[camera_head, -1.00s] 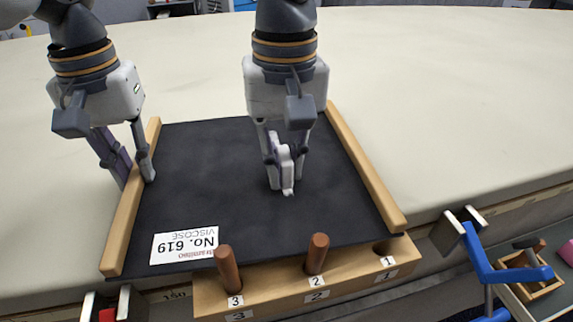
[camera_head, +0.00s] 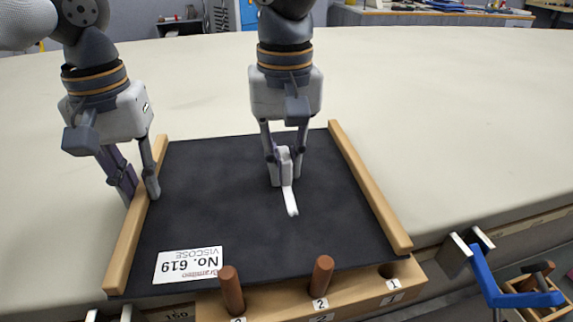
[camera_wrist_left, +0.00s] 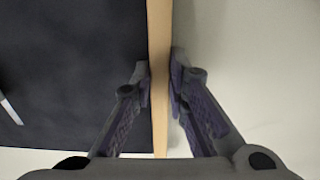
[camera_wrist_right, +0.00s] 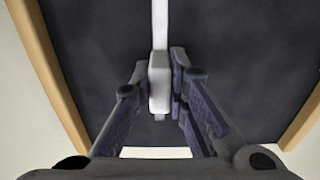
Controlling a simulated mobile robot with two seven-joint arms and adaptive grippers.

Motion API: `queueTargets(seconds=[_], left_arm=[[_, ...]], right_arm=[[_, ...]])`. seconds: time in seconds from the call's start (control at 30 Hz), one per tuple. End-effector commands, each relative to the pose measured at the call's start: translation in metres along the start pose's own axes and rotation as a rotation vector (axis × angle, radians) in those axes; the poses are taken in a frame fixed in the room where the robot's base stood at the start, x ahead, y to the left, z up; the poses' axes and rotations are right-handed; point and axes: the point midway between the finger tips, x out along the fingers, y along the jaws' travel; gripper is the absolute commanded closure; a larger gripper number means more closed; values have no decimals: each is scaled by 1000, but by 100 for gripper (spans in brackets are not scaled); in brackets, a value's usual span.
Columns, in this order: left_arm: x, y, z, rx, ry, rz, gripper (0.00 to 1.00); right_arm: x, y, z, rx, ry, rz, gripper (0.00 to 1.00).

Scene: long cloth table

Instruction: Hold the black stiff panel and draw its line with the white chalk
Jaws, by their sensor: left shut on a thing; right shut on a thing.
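The black panel (camera_head: 240,220) lies flat on the table, with a wooden strip on each side and a white "No. 619" label near its front left. My left gripper (camera_head: 144,192) is shut on the left wooden strip (camera_head: 128,240), one finger on each side, as the left wrist view (camera_wrist_left: 159,90) shows. My right gripper (camera_head: 285,178) is shut on the white chalk (camera_wrist_right: 160,85) over the middle of the panel.
A wooden block (camera_head: 365,292) at the front edge holds brown pegs (camera_head: 322,277) at 2 and 3; hole 1 is empty. A blue-handled clamp (camera_head: 490,280) is at the front right. The pale table (camera_head: 450,130) is clear behind and right.

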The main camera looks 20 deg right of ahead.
Motion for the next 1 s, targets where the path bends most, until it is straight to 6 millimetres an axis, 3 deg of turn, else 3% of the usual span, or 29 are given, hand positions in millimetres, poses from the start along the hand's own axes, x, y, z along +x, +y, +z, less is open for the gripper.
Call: queueTargets(seconds=[1.0], left_arm=[[0, 0, 0, 0, 0, 0, 100]], right_arm=[[0, 0, -44, 0, 0, 0, 100]])
